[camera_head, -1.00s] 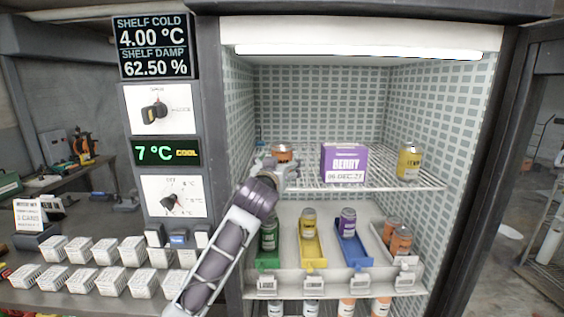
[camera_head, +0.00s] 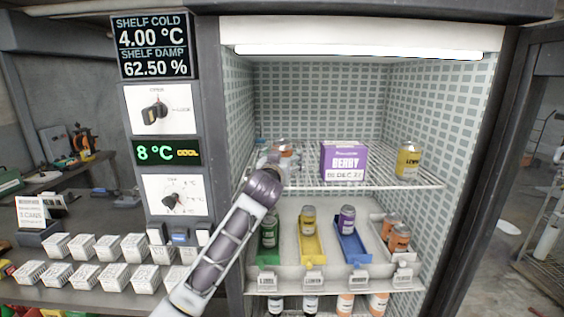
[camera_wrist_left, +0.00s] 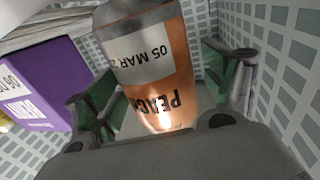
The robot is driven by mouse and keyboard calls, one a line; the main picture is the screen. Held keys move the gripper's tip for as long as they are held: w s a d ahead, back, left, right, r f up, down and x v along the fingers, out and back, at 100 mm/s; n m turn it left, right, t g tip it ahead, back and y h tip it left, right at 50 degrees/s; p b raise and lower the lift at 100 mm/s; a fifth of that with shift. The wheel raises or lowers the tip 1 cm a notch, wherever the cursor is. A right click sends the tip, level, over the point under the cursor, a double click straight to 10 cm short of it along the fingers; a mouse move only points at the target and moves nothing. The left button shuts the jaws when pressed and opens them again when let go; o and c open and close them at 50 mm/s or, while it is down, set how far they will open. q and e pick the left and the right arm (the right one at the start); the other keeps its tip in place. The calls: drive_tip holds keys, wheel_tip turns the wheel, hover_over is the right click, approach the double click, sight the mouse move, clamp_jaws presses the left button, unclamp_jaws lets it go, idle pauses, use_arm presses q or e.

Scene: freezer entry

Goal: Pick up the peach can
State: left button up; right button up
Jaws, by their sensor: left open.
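The peach can (camera_wrist_left: 160,75) is orange with a white date label and shows upside down in the left wrist view. In the head view the peach can (camera_head: 284,147) is on the upper wire shelf at the left, partly hidden by my gripper. My left gripper (camera_head: 274,160) reaches in at its front. In the left wrist view, the open fingers of my left gripper (camera_wrist_left: 162,88) stand on both sides of the can. Whether either finger touches it is unclear. My right gripper is not in view.
A purple berry box (camera_head: 343,161) stands right of the can, and it is close beside the left finger in the wrist view (camera_wrist_left: 35,90). A yellow can (camera_head: 408,162) stands further right. Below is a shelf of coloured can trays (camera_head: 313,250). The cabinet's tiled wall is close at left.

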use_arm(q)
drive_tip(key=c, duration=1.4)
drive_tip(key=shift+r, duration=0.1)
drive_tip(key=shift+r+b, duration=0.95)
drive_tip(key=shift+r, duration=4)
